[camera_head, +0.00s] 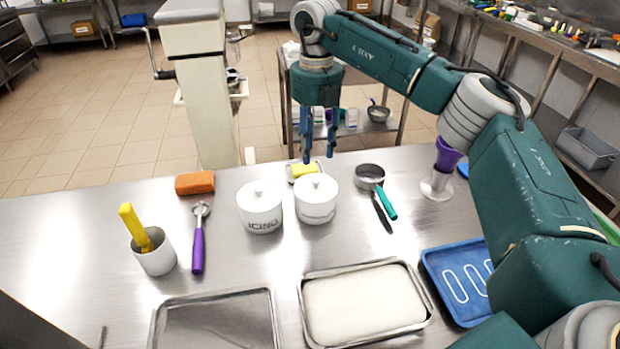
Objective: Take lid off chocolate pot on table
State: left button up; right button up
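Two white lidded pots stand side by side on the steel table (90,225). The left pot (262,218) carries dark lettering that looks like "ICING". The right pot (317,209) has a faint label I cannot read, so I cannot confirm it is the chocolate one. Its white lid (316,186) with a small knob is on. My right gripper (319,156) hangs fingers down over the table's far side, above the right pot in the picture. Its blue fingers are apart with nothing between them. My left gripper does not show.
Near the pots are a yellow sponge (305,170), an orange block (195,183), a purple-handled scoop (198,240), a green-handled pan (370,177) and a cup (154,256) with a yellow tool. Trays (428,318) line the front. A purple funnel (446,155) stands right.

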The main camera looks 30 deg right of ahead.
aim_at(316, 179)
jog(key=shift+s+f, duration=0.25)
jog(key=shift+f, duration=0.95)
jog(key=shift+d+f+p, duration=0.1)
jog(key=shift+f+p, duration=0.2)
jog(key=shift+f, duration=0.05)
notch_tip(316, 179, down, 5)
jog(key=p, duration=0.2)
jog(key=shift+p, duration=0.3)
jog(key=shift+f, duration=0.25)
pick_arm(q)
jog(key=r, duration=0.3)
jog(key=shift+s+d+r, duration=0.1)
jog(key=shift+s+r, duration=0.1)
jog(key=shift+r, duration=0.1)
pick_arm(e)
jog(key=c, duration=0.9)
